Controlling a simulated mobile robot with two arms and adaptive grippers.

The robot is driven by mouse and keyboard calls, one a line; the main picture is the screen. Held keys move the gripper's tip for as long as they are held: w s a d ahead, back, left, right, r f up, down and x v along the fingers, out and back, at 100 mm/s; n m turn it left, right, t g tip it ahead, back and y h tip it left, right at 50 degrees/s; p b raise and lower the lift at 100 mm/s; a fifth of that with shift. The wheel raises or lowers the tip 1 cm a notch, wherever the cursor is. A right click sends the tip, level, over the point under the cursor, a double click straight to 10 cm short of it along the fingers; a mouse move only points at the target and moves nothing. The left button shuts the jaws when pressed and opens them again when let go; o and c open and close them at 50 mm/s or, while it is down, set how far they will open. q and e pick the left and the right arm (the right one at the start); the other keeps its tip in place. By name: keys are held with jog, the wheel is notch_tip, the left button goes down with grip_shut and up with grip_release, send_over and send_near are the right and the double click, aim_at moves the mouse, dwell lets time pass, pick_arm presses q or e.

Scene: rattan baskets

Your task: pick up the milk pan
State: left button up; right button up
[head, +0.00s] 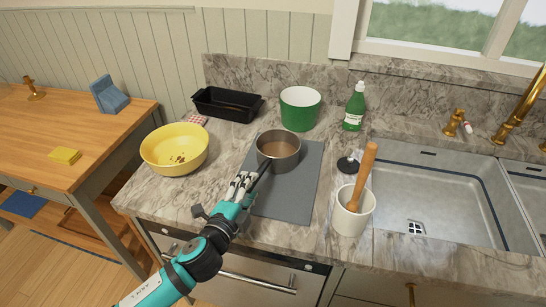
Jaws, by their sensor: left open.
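The milk pan (279,148) is a small round metal pan with a brownish inside. It sits upright on the dark grey mat or hob panel (293,198) on the marble counter. Its dark handle points toward the front left, to my left gripper. My left gripper (252,178) is open, with its fingertips at the handle, just to the front left of the pan body. The fingers partly hide the handle, and I cannot tell whether they touch it. My right gripper is not in view.
A yellow bowl (174,150) stands to the left. A black loaf tin (227,104), green pot (300,108) and green bottle (355,107) stand behind. A white mortar (352,212) with a wooden pestle stands at the right, beside the sink (440,195). A wooden table (60,125) is far left.

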aim_at(264, 167)
pick_arm(q)
jog(key=shift+w+d+r, duration=0.1)
jog(key=shift+w+d, duration=0.15)
jog(key=shift+w, duration=0.15)
jog(key=shift+p+x, duration=0.75)
jog(key=shift+x, duration=1.6)
jog(key=shift+a, duration=0.1)
grip_shut()
